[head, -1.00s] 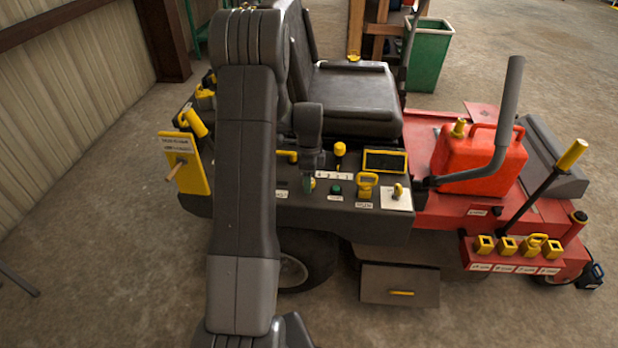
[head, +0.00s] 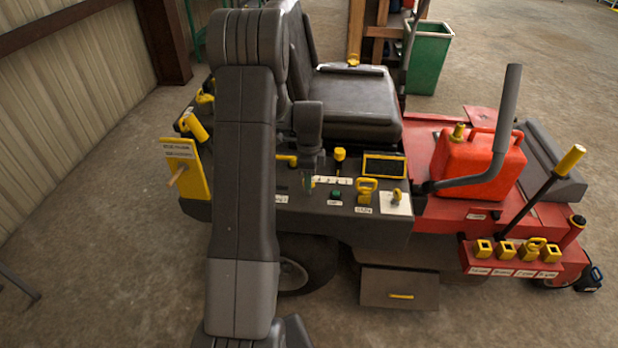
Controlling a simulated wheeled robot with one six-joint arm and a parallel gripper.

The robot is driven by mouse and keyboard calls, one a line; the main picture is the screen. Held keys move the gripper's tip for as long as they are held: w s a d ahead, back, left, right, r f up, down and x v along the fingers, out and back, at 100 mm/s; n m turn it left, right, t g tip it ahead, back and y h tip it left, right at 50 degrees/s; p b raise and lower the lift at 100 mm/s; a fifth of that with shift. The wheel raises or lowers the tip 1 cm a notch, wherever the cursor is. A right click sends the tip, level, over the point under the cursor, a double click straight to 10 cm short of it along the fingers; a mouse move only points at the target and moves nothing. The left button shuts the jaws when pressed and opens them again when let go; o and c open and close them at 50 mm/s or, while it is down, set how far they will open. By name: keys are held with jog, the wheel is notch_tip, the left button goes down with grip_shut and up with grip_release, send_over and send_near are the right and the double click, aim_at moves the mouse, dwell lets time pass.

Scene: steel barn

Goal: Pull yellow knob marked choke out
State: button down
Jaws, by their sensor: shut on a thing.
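The dark control panel (head: 348,225) of the red and black mower carries several yellow controls and small white labels, which are too small to read. My gripper (head: 308,183) points down at the panel's front part, left of a small green button (head: 336,193). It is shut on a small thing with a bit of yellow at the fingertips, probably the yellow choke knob. My fingers hide most of it, so I cannot tell how far out it stands. A larger yellow handle (head: 366,187) stands right of the button, clear of my gripper.
A yellow-topped lever (head: 339,155) rises just behind my gripper, and a yellow-framed screen (head: 384,166) is right of it. A red fuel can (head: 478,165) and a bent grey bar (head: 508,110) stand further right. The concrete floor in front is clear.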

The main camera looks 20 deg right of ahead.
jog(key=c, duration=1)
grip_release()
jog(key=shift+r, duration=0.2)
notch_tip(320, 180, up, 14)
jog(key=p, duration=0.1)
jog(key=shift+f, duration=0.1)
notch_tip(320, 180, down, 16)
jog(key=shift+r+b, duration=0.1)
jog(key=shift+b, duration=1)
